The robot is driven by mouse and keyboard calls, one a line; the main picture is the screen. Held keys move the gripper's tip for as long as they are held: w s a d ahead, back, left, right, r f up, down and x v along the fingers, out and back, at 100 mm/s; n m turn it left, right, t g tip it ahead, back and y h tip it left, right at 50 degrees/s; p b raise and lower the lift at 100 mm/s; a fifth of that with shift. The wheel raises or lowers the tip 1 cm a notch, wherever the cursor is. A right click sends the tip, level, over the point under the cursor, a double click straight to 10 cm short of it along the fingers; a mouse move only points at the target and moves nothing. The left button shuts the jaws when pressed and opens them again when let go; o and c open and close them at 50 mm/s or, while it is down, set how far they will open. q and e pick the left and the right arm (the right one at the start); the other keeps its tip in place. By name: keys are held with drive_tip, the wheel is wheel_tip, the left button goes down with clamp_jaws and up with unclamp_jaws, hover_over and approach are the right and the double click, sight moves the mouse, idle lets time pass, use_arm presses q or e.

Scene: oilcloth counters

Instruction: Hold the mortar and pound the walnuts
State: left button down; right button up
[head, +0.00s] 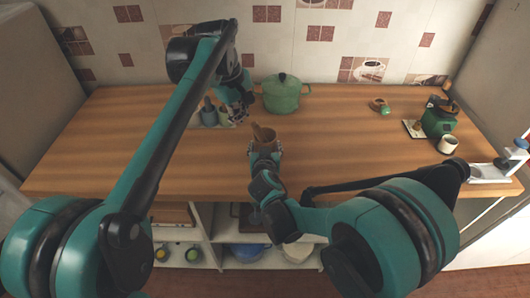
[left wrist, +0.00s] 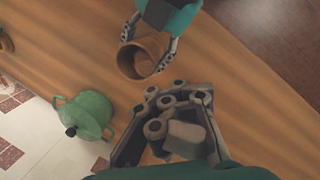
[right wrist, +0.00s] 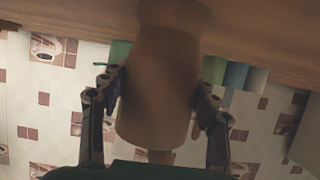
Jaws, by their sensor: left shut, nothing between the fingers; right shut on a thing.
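The brown mortar (head: 268,143) stands near the middle of the wooden counter. What looks like a wooden pestle (head: 257,129) leans out of its top, and its end also shows in the right wrist view (right wrist: 160,158). My right gripper (head: 265,152) is shut on the mortar, one finger on each side, as the right wrist view shows (right wrist: 158,100). In the left wrist view the mortar (left wrist: 128,62) has its mouth visible, with a brown shape inside; I cannot make out walnuts. My left gripper (head: 242,112) is shut and empty, behind and left of the mortar, apart from it.
A green lidded pot (head: 283,95) stands behind the mortar. Blue and green cups (head: 216,115) stand beside my left gripper. At the right are a green appliance (head: 438,122), a white cup (head: 448,145) and a small brown bowl (head: 378,104). The counter's left side is clear.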

use_arm(q)
drive_tip(key=shift+f, duration=0.6)
drive_tip(key=shift+r, duration=0.15)
drive_tip(key=shift+v, duration=0.85)
drive_tip(key=shift+d, duration=0.2)
drive_tip(key=r, duration=0.1)
drive_tip(key=s+r, duration=0.1)
drive_tip(key=shift+s+a+r, duration=0.15)
drive_tip(key=shift+s+r, duration=0.1)
drive_tip(key=shift+r, duration=0.15)
drive_tip(key=shift+f, duration=0.3)
